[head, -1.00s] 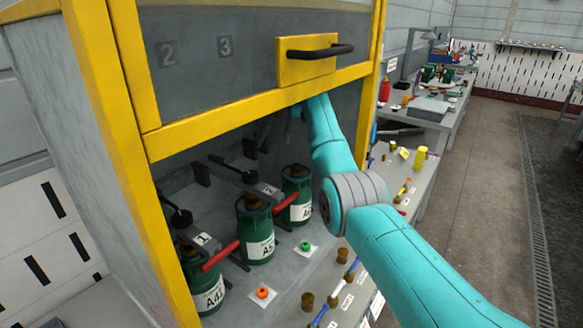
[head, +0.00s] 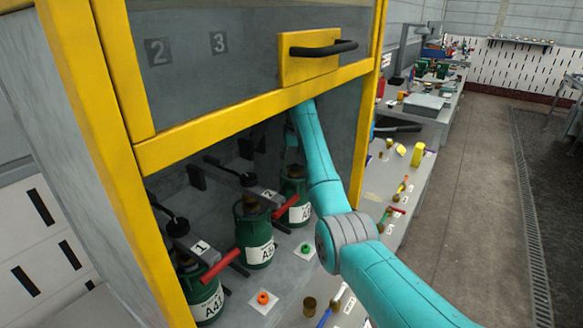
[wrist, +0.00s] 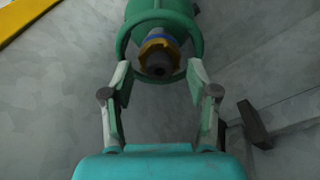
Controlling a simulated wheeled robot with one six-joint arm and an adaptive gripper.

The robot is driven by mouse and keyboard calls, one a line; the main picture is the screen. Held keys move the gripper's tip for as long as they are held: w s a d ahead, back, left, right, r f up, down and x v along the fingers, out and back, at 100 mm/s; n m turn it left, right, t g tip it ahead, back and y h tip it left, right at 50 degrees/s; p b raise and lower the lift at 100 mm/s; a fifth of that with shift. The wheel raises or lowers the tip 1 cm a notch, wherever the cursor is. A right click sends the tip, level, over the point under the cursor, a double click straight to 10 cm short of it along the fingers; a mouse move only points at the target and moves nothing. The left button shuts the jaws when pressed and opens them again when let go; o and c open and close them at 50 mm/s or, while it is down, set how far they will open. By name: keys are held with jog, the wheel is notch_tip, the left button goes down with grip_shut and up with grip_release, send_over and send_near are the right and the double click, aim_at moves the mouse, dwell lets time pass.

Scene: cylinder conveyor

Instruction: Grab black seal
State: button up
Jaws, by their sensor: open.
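My gripper (wrist: 157,74) is open in the wrist view, with one finger on each side of a brass valve outlet (wrist: 158,50). The outlet belongs to a green cylinder (wrist: 160,10) with a round collar. A blue ring shows behind the brass nut, and the outlet's end has a dark centre. I cannot tell whether this dark part is the black seal. Nothing is held between the fingers. In the head view my gripper is hidden behind the cabinet's raised front.
The yellow-framed cabinet (head: 215,125) surrounds my arm from above. Green cylinders (head: 257,240) stand inside, with red handles (head: 222,266) and black clamps. An orange seal (head: 263,298) and a green seal (head: 306,248) lie on white squares in front. Tools lie along the right edge.

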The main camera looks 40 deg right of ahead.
jog(key=shift+f, duration=0.25)
jog(key=c, duration=0.8)
jog(key=shift+f, duration=0.1)
jog(key=shift+c, duration=0.2)
